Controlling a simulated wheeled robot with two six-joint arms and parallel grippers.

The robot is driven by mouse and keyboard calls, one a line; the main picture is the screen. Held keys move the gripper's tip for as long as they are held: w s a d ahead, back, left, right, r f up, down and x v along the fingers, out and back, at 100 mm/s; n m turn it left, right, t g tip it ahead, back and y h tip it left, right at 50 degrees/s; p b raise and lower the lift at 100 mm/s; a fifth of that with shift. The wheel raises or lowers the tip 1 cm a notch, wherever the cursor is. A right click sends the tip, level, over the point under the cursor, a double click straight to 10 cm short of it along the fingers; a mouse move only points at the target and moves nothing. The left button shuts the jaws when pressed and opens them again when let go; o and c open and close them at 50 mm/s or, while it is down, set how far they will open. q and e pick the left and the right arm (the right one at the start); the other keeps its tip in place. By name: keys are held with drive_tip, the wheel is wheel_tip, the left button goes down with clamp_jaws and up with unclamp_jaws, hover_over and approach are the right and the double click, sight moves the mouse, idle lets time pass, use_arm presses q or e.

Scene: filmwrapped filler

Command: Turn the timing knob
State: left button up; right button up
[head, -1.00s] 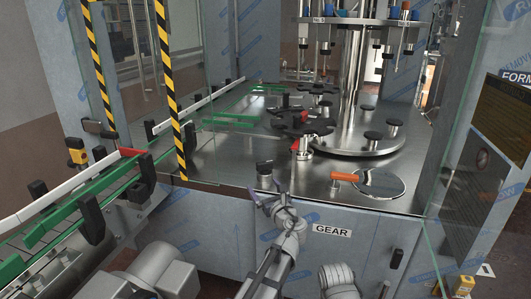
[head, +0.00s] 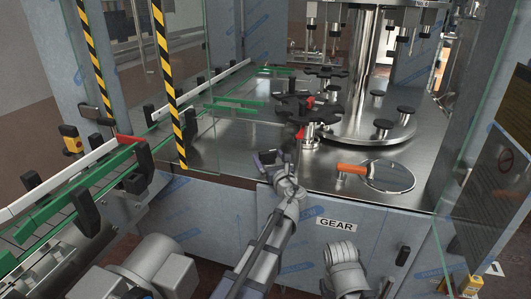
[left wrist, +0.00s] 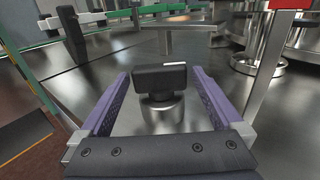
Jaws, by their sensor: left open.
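The timing knob (left wrist: 160,77) is a black bar-shaped knob with a white mark on its top, on a short metal post (left wrist: 162,112). It stands upright on the steel machine deck. My left gripper (left wrist: 158,92) is open, with its two purple fingers on either side of the knob. Gaps show between the knob and both fingers. In the head view my left gripper (head: 268,162) is at the front edge of the deck and largely hides the knob. My right gripper is not in view.
An orange handle (head: 352,168) and a round plate (head: 390,176) lie right on the deck (head: 330,185). Black star wheels (head: 308,106) stand behind. A green-railed conveyor (head: 60,200) runs at left, near a striped post (head: 164,60). A glass panel stands at right.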

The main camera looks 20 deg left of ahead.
sight(262, 153)
use_arm(q)
drive_tip(key=x, duration=0.4)
drive_tip(key=c, duration=1.2)
drive_tip(key=shift+c, duration=0.2)
drive_tip(key=shift+n+g+y, duration=0.3)
drive_tip(key=shift+y, duration=0.1)
drive_tip(key=n+g+y, duration=0.3)
drive_tip(key=shift+s+a+g+y, duration=0.1)
drive_tip(key=shift+a+g+y, duration=0.1)
drive_tip(key=shift+g+y, duration=0.1)
drive_tip(key=shift+s+a+n+g+y, duration=0.1)
drive_tip(key=shift+s+n+g+y, duration=0.15)
drive_tip(key=shift+n+g+y, duration=0.65)
drive_tip(key=shift+s+a+n+g+y, duration=0.15)
drive_tip(key=shift+s+n+g+y, duration=0.2)
drive_tip(key=shift+n+g, duration=0.95)
drive_tip(key=shift+g, duration=0.6)
